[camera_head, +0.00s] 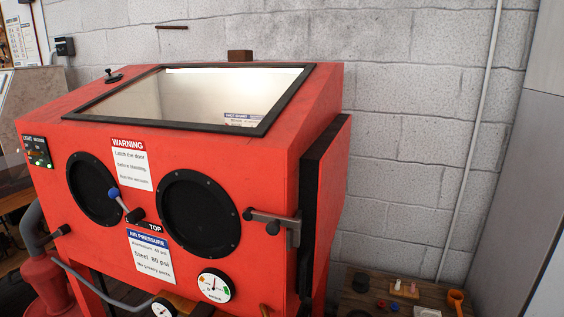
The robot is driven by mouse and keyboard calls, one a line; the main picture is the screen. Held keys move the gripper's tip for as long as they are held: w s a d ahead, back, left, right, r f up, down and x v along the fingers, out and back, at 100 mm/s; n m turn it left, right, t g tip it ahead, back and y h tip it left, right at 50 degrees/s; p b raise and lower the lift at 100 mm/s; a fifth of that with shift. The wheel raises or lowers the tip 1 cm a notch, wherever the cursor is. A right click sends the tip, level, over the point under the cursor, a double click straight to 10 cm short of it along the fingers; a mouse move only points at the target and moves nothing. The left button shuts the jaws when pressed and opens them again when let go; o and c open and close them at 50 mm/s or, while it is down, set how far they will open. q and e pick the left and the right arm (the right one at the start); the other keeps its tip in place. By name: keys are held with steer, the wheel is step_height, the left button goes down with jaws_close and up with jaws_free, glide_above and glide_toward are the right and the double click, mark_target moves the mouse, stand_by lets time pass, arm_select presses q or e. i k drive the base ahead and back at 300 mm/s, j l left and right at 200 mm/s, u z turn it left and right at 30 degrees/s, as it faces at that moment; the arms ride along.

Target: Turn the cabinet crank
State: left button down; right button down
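The red cabinet (258,165) stands at the left and middle, with a sloped window on top and two round black ports in its front. A small crank-like handle (122,202) sits on the front between the ports. It has a blue knob at its upper left end and a black end at its lower right, near a label reading "TOP". A grey lever with black ends (275,219) is at the front right edge, by the door side. I cannot tell for certain which one the task calls the crank. Neither of my grippers is in view.
Pressure gauges (216,285) sit low on the cabinet front. A switch panel (37,151) is at its left. A wooden bench (345,302) with small parts and an orange cup (455,298) stands at lower right. A grey block wall (400,120) is behind.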

mark_target(65, 229)
steer(key=i+j, duration=0.15)
steer(key=j, duration=0.2)
steer(key=i+j+z, duration=0.15)
steer(key=j, duration=0.5)
steer(key=j+z, duration=0.15)
steer(key=j, duration=0.5)
steer(key=j+z, duration=0.15)
steer(key=j, duration=0.5)
steer(key=j+z, duration=0.15)
steer(key=j, duration=0.55)
steer(key=j+z, duration=0.15)
steer(key=j, duration=0.5)
steer(key=k+j+z, duration=0.1)
steer(key=j, duration=0.55)
steer(key=k+j+z, duration=0.15)
steer(key=j, duration=0.5)
steer(key=k+j+z, duration=0.15)
steer(key=j, duration=0.45)
steer(key=j+z, duration=0.4)
